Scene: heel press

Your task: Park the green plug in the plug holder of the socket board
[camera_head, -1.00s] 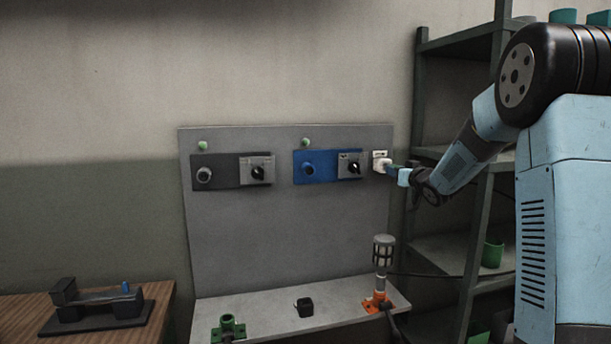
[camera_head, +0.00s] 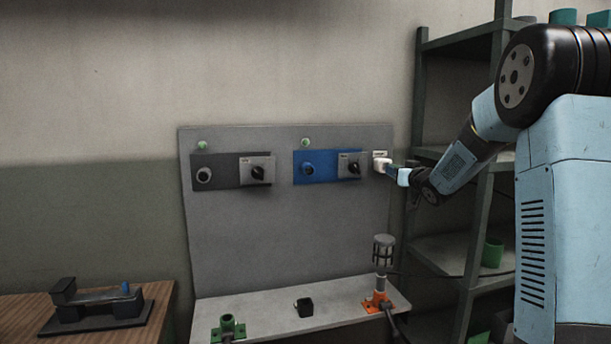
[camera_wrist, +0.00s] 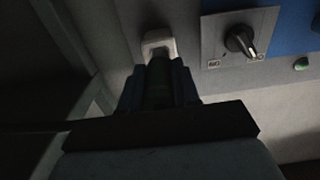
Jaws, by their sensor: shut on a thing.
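My gripper (camera_wrist: 160,88) is at the right edge of the grey socket board (camera_head: 290,230), at the small white plug holder (camera_head: 381,164) under a white label. It is shut on a dark thing (camera_wrist: 159,75), taken to be the green plug; its colour is hard to tell in the shade. In the wrist view, the held thing points at the white holder (camera_wrist: 159,45), with its far end at or in the holder's near side. How deep it sits is hidden by the fingers.
A blue socket panel with a rotary switch (camera_head: 349,167) is close left of the holder; a dark panel (camera_head: 220,172) is further left. On the ledge below are a green fitting (camera_head: 228,328), a black block (camera_head: 304,308) and a caged lamp (camera_head: 383,250). A shelf rack (camera_head: 480,210) stands right.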

